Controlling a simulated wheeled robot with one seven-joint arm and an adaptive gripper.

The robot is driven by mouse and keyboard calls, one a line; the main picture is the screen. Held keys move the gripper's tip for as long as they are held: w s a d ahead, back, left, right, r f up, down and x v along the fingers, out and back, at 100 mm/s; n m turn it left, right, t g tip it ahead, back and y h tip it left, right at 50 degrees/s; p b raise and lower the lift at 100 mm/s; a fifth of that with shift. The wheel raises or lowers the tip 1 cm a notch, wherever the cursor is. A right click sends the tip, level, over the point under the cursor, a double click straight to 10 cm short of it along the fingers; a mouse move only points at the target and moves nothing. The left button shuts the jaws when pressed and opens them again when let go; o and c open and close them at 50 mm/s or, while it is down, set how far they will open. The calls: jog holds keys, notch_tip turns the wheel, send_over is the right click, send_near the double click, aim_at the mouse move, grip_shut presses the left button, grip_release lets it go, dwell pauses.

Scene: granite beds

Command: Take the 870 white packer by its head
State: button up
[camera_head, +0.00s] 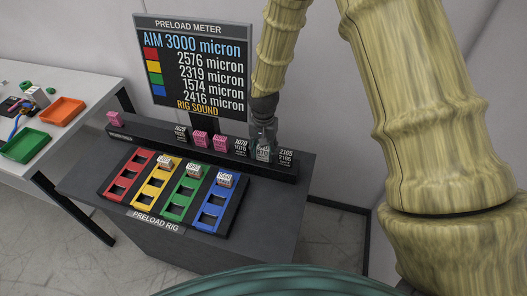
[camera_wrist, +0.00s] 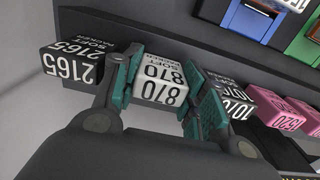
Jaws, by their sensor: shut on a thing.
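In the head view my gripper (camera_head: 263,130) points down at the right part of the dark rack, and the white packer (camera_head: 263,154) sits between the fingers at the rack. I cannot tell whether it is clear of its slot.
A 2165 packer (camera_wrist: 70,65) stands close on one side and a 1070 packer (camera_wrist: 232,103) on the other. Pink packers (camera_head: 199,137) stand further left. The preload rig (camera_head: 156,215) has red, yellow, green and blue lanes with several packers. The preload meter screen (camera_head: 197,62) stands behind.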

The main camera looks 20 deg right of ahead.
jog(key=shift+r+b, duration=0.95)
jog(key=shift+r, duration=0.3)
jog(key=shift+s+r+b, duration=0.15)
jog(key=shift+r+b, duration=0.15)
jog(key=shift+r, duration=0.05)
jog(key=s+a+b, duration=0.2)
jog(key=s, duration=0.5)
jog(key=s+a+r+b, duration=0.1)
jog(key=s+a+b, duration=0.2)
jog(key=s, duration=0.4)
jog(key=shift+s+a+r, duration=0.3)
jog(key=shift+s+a, duration=0.05)
jog(key=shift+s, duration=0.05)
notch_tip(320, 180, up, 2)
jog(key=shift+r+p, duration=0.25)
jog(key=shift+p, duration=0.95)
